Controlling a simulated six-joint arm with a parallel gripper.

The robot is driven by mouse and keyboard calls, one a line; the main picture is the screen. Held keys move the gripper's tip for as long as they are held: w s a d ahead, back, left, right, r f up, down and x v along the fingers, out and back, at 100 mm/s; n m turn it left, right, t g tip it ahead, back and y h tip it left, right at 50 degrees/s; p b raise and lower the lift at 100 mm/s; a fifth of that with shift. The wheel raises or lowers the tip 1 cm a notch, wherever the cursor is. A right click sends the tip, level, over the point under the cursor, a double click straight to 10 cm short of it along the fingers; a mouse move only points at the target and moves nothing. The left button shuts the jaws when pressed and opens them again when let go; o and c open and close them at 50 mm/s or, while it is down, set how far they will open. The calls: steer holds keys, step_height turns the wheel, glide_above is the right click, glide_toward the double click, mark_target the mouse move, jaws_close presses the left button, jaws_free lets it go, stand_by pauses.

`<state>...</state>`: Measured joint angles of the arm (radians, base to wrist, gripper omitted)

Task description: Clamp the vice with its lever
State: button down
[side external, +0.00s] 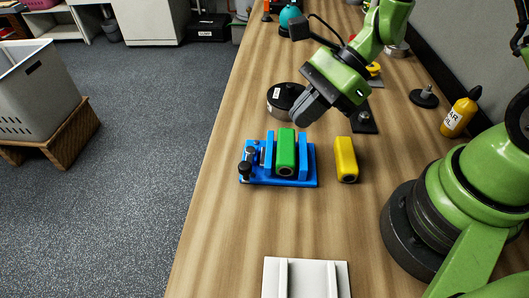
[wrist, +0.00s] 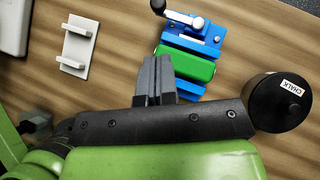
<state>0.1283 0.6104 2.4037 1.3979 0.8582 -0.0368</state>
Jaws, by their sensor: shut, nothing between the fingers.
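The blue vice (side external: 306,181) lies on the wooden bench, and a green block (side external: 285,152) stands between its jaws. Its lever (side external: 245,168) with a dark knob is on the left side of the vice. In the wrist view the vice (wrist: 205,50) is at the top, with the green block (wrist: 188,66) across it and the lever (wrist: 179,16) pointing left to a black knob. My gripper (side external: 300,120) is shut and empty, above the bench just behind the vice. In the wrist view my fingertips (wrist: 157,62) overlap the near edge of the green block; contact cannot be told.
A yellow block (side external: 346,160) stands right of the vice. A black chalk tin (side external: 284,98) sits behind it, close to my gripper. A white rack (side external: 306,280) lies at the front. A yellow bottle (side external: 458,117) stands at the right. The bench between vice and rack is clear.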

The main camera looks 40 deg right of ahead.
mark_target(248, 158)
steer(key=shift+f, duration=0.1)
steer(key=x, duration=1)
